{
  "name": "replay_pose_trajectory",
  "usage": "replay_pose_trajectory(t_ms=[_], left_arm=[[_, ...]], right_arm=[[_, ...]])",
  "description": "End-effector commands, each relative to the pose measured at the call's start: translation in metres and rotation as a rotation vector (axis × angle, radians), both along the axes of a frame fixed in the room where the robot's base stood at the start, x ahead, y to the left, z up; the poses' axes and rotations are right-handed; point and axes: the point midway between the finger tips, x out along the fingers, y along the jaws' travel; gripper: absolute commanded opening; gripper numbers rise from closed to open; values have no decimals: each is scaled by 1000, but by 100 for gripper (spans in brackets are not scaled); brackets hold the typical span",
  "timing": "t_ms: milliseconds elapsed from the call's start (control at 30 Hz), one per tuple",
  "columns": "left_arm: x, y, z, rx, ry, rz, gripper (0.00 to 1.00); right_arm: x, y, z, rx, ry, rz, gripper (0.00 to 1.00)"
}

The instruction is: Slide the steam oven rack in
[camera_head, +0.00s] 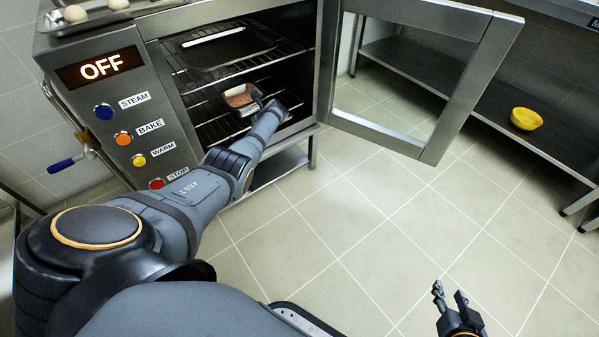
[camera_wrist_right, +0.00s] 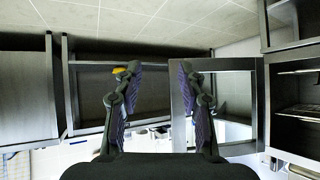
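The steam oven (camera_head: 175,95) stands at the upper left with its door (camera_head: 470,90) swung wide open to the right. Inside are wire racks: an upper one (camera_head: 200,72) with a tray (camera_head: 213,38) above it, and a lower rack (camera_head: 215,130). A small metal pan with reddish food (camera_head: 239,97) sits on the lower rack. My left arm reaches into the oven mouth beside the pan; its fingers cannot be made out, nor whether they touch the rack. My right gripper (camera_head: 451,297) is open and empty over the floor; its spread fingers show in the right wrist view (camera_wrist_right: 161,85).
The oven panel reads OFF (camera_head: 101,67), above several coloured buttons. A blue-handled lever (camera_head: 62,165) sticks out at the oven's left. A yellow bowl (camera_head: 526,118) stands on a low steel shelf at the right. The tiled floor (camera_head: 360,230) is clear.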

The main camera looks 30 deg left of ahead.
Motion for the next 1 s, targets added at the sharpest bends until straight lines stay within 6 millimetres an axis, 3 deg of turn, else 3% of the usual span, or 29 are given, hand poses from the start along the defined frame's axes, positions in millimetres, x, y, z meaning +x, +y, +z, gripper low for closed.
replay_pose_trajectory(t_ms=[100,200,500,700,1000], left_arm=[[2,5,-2,0,-1,1,0],[3,8,-2,-1,-1,1,0],[6,16,-1,-1,0,1,0],[7,17,-1,-1,0,0,0],[7,18,-1,-1,0,0,0]], right_arm=[[29,-3,37,-6,-181,-11,40],[47,-5,69,-11,-320,-18,40],[69,-7,144,-17,-621,-30,40],[72,-7,168,-19,-714,-32,40],[72,-8,175,-19,-741,-33,40]])
